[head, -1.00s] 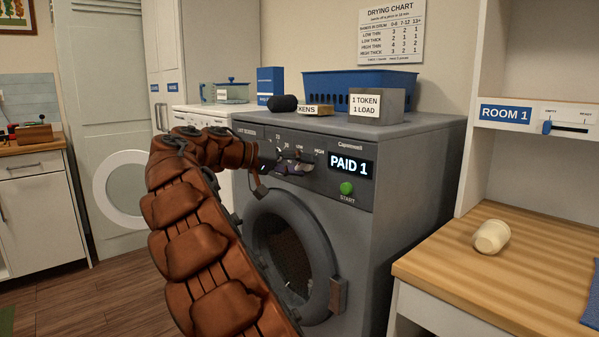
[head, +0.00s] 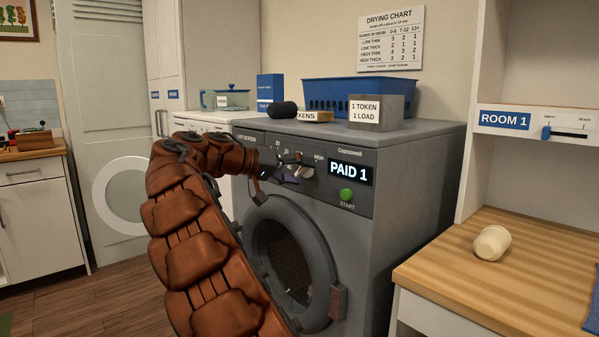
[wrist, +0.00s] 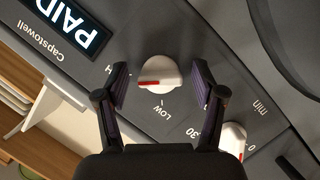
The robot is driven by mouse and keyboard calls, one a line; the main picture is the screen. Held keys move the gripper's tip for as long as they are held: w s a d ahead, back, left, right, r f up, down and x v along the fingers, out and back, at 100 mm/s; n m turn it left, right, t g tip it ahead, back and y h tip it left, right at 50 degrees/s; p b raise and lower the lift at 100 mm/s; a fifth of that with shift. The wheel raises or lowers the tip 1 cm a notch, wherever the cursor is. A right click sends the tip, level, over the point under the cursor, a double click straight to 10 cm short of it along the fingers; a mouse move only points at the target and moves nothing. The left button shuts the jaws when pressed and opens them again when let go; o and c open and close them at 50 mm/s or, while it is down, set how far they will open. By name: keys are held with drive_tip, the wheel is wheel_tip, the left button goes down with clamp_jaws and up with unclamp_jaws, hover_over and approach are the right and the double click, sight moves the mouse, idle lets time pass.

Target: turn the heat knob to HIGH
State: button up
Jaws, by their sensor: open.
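The heat knob (wrist: 160,74) is white with a red mark on one end of its grip. In the wrist view the red mark points left, away from the LOW label and towards the HIGH label, of which only the H shows. I cannot tell whether it sits exactly at HIGH. My gripper (wrist: 168,84) is open, with one dark finger on each side of the knob and a gap to it on both sides. In the head view my gripper (head: 290,174) is at the dryer's panel and covers the LOW label.
A second white knob (wrist: 232,138) with minute marks is close to the right finger. The dryer (head: 405,185) shows PAID 1 on its display (head: 349,169), above a green START button (head: 346,195).

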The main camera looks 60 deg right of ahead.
drive_tip(key=v, duration=1.2)
idle(0.7)
